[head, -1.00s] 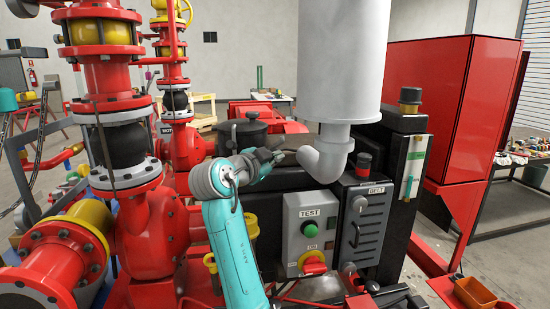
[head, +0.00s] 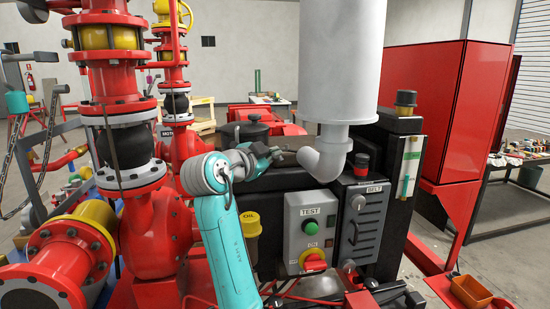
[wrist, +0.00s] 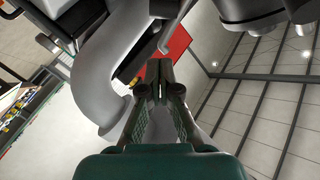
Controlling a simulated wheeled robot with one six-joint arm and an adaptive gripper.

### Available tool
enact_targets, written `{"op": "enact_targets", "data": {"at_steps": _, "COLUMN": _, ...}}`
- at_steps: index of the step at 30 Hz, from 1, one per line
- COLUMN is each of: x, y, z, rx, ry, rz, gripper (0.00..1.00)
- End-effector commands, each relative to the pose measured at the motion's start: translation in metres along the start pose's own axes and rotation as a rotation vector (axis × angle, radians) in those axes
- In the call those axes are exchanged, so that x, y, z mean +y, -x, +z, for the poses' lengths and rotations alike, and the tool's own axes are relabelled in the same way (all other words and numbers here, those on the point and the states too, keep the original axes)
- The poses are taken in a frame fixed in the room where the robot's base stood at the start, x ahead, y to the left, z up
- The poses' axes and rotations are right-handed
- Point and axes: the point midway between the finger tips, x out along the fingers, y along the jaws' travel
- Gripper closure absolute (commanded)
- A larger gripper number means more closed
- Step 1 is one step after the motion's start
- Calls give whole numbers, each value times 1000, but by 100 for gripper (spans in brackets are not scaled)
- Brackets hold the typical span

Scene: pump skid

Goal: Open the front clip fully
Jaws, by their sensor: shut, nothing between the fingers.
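My gripper (wrist: 158,70) is shut and empty in the wrist view. In the head view my gripper (head: 282,151) is small, between the black lidded pot and the grey pipe elbow. A thin bent metal piece (wrist: 168,28), perhaps part of the clip, shows just beyond the fingertips in the wrist view; I cannot tell whether they touch it. The front clip cannot be made out surely in either view. The black lidded pot (head: 243,131) stands behind and left of my gripper, partly hidden by my arm.
A grey pipe elbow (head: 330,158) hangs below the white cylinder (head: 340,60), close right of my gripper; the pipe (wrist: 105,75) is close in the wrist view. The TEST box (head: 311,240) and BELT panel (head: 363,225) stand below. Red pipework (head: 152,225) stands left.

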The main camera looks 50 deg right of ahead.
Motion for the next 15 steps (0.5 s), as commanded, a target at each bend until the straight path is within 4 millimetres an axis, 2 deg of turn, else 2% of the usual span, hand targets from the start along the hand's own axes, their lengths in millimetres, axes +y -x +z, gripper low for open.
{"op": "enact_targets", "data": {"at_steps": 9, "x": -2, "y": 55, "z": 0, "rx": -2, "ry": -2, "rz": -3, "gripper": 100}}
{"op": "enact_targets", "data": {"at_steps": 15, "x": -2, "y": 74, "z": 0, "rx": 0, "ry": -1, "rz": -1, "gripper": 100}}
